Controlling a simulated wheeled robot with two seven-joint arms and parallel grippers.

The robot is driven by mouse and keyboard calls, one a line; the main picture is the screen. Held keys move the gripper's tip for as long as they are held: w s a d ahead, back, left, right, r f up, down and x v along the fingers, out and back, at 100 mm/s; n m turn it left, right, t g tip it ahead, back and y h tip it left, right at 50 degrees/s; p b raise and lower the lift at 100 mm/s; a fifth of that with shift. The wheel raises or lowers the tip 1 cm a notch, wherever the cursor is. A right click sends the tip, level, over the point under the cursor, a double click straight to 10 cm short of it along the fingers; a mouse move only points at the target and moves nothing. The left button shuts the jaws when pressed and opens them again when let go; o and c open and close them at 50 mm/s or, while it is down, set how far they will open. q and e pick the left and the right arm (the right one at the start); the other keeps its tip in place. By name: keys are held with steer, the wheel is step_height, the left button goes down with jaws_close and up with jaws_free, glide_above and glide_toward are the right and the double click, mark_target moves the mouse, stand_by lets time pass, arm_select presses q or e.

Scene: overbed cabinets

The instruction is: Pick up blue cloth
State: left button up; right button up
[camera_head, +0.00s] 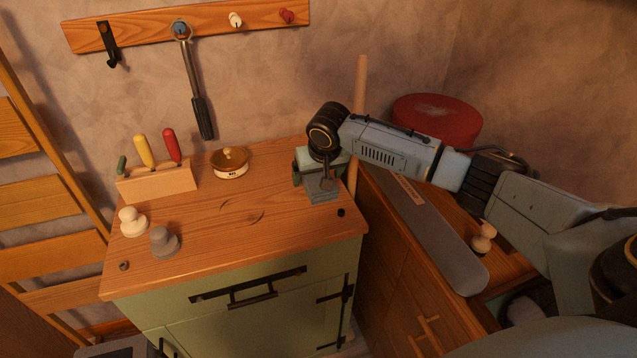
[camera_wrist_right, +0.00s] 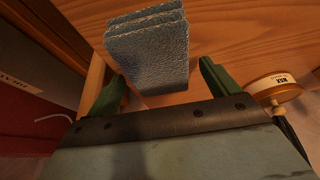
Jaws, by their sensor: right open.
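The blue cloth (camera_head: 323,194) is a folded, layered blue-grey block on the wooden top of the green cabinet, near its right back corner. It also shows in the right wrist view (camera_wrist_right: 150,55), at the top centre. My right gripper (camera_head: 314,176) is above and right behind the cloth, pointing down at it. In the wrist view its two green fingers (camera_wrist_right: 162,82) are spread apart, with the cloth's near end between or just beyond them; contact cannot be told. My left gripper is not in view.
A round tan container (camera_head: 230,163), a wooden tool block (camera_head: 158,184) and two knobs (camera_head: 165,242) stand left of the cloth. A wall rack (camera_head: 190,22) hangs behind. A grey board (camera_head: 430,235) and a red round object (camera_head: 437,117) are right. The cabinet's front middle is clear.

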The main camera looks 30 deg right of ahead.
steer(key=shift+f+p, duration=0.2)
steer(key=shift+p, duration=0.1)
stand_by(0.4)
steer(key=c, duration=1.1)
steer(key=shift+o, duration=0.2)
